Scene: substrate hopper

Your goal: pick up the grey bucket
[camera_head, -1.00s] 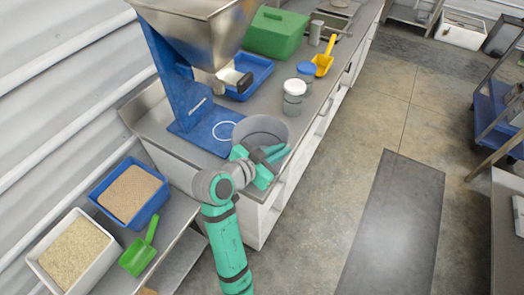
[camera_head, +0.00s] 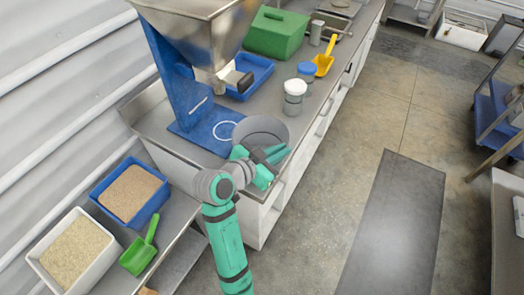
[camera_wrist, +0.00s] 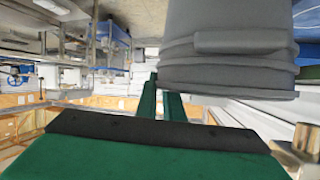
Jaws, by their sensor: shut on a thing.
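The grey bucket (camera_head: 262,127) is at the near end of the steel counter, by its right edge. My gripper (camera_head: 268,162) comes to its near side from the front. In the wrist view the bucket (camera_wrist: 228,50) fills the upper right, with its ribbed rim close to the fingers. My gripper (camera_wrist: 163,100) shows there as two green fingers close together at the rim, shut on the bucket. The exact contact point is partly hidden. I cannot tell whether the bucket's base touches the counter.
The steel hopper (camera_head: 195,30) on its blue stand (camera_head: 172,80) is behind the bucket. A white-lidded jar (camera_head: 294,97) and blue-lidded jar (camera_head: 307,72) stand beyond it. A blue tray (camera_head: 263,70) and yellow scoop (camera_head: 324,64) are farther back.

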